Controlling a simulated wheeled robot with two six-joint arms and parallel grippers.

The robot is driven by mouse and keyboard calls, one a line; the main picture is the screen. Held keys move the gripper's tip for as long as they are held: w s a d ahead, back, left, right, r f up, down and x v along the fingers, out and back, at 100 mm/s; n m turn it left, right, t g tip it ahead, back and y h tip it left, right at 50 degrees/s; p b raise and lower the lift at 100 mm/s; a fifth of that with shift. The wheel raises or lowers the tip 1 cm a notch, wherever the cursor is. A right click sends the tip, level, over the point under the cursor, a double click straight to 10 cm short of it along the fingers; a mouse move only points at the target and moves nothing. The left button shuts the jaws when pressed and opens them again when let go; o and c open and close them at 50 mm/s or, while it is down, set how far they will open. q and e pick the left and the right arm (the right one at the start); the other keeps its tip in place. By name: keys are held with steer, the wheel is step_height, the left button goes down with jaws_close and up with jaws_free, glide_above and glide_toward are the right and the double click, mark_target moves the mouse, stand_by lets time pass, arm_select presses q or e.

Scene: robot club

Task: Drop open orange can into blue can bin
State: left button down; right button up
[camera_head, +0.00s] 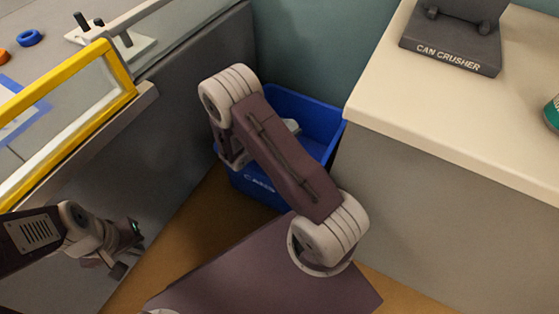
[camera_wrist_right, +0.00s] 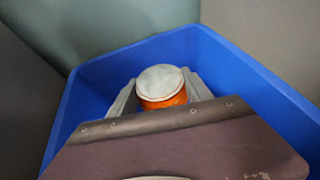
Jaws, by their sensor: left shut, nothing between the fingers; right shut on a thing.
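The orange can (camera_wrist_right: 165,101) shows in the right wrist view with a pale, flat end facing the camera. Its lower part is hidden behind my gripper body. My right gripper (camera_wrist_right: 160,88) is shut on the can, with a grey finger on each side, and holds it over or inside the blue bin (camera_wrist_right: 245,70). The blue bin (camera_head: 258,191) stands on the floor in the head view, partly covered by my right arm. The can is not visible there. My left gripper (camera_head: 134,228) is shut and empty at the lower left, beside the grey partition.
A cream counter (camera_head: 450,130) with a can crusher (camera_head: 450,45) and a green can (camera_head: 553,113) stands right of the bin. A grey partition (camera_head: 190,100) and a yellow-framed panel (camera_head: 125,75) are on the left. A teal wall (camera_head: 310,45) is behind the bin.

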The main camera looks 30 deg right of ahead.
steer(key=o, duration=1.5)
steer(key=shift+r, duration=0.1)
steer(key=p+v, duration=0.6)
steer(key=v, duration=0.3)
